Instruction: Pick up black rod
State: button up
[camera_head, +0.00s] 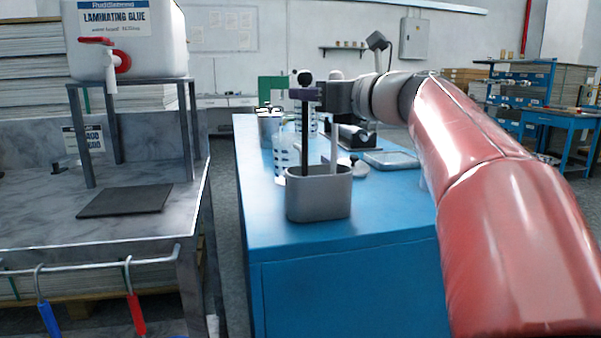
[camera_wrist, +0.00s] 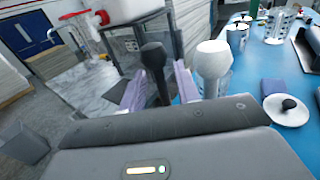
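A black rod (camera_head: 305,138) with a round black knob stands upright in a grey holder (camera_head: 318,200). Its knob and upper stem also show in the wrist view (camera_wrist: 154,58). My gripper (camera_head: 304,94) is level with the upper rod, just below the knob. In the wrist view its two purple fingers (camera_wrist: 161,84) stand on either side of the black rod, with a narrow gap, and appear open. The near finger hides part of the stem in the head view.
A white-knobbed rod (camera_wrist: 212,62) stands close to the right of the black one, in the same holder. Glass beakers (camera_head: 283,160), a metal can (camera_head: 268,128) and a shallow tray (camera_head: 392,160) are on the blue cabinet (camera_head: 350,265). A glue tank (camera_head: 128,45) stands at left.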

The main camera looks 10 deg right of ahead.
jog(key=shift+x, duration=0.8)
grip_shut()
jog(key=shift+r, duration=0.1)
